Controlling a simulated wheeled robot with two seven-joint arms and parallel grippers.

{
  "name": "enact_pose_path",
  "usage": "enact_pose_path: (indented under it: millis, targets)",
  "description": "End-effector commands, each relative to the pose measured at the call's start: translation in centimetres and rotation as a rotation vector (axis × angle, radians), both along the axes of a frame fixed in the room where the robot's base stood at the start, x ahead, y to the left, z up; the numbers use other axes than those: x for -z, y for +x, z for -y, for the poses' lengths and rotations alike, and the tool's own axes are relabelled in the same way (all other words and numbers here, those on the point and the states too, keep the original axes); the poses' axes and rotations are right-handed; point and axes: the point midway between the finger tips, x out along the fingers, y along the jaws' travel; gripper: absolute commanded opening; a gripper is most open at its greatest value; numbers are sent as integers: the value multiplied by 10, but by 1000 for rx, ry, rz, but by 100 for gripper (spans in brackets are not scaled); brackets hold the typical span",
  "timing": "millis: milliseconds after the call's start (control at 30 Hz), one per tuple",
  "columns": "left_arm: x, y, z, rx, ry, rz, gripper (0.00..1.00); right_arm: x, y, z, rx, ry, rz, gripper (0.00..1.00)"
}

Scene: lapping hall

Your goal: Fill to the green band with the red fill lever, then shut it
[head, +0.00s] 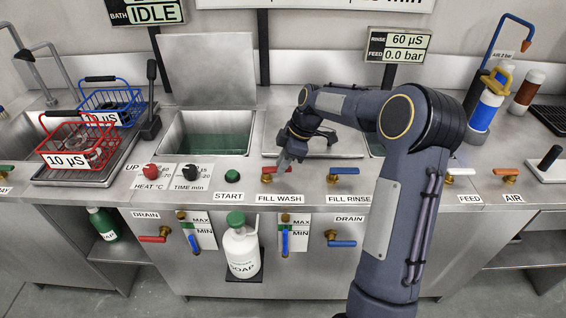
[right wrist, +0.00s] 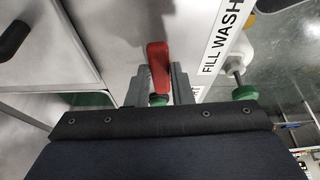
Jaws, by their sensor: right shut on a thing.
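My right gripper (head: 284,164) is shut on the red fill lever (head: 267,170) above the FILL WASH label (head: 279,198). In the right wrist view the red lever (right wrist: 158,66) stands between the two fingers (right wrist: 160,92). The gripper hides part of the lever in the head view. Below on the front panel is a level gauge (head: 285,241) with MAX and MIN marks and a blue part. The green band and the level are too small to read surely. An open basin (head: 241,122) holds greenish liquid. My left gripper is not in view.
A blue fill rinse lever (head: 345,170) is right of the red one. A white soap bottle (head: 241,252) stands below the counter. A red basket (head: 78,138) and a blue basket (head: 112,97) stand at the left. The BATH display (head: 147,12) reads IDLE.

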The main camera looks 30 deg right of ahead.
Motion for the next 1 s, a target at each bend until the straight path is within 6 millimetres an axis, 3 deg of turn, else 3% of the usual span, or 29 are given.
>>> enact_pose_path:
  millis: [200, 500, 533, 667, 1000]
  targets:
    - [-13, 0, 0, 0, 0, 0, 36, -2, 10, 4, -210, 1, 0, 0]
    - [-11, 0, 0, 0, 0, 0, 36, 0, 10, 4, -228, 0, 0, 0]
    - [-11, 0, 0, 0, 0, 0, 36, -1, 10, 4, -228, 0, 0, 24]
    - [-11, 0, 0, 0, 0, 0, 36, 0, 10, 4, -228, 0, 0, 41]
    - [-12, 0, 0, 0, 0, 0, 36, -4, 10, 5, -227, 0, 1, 42]
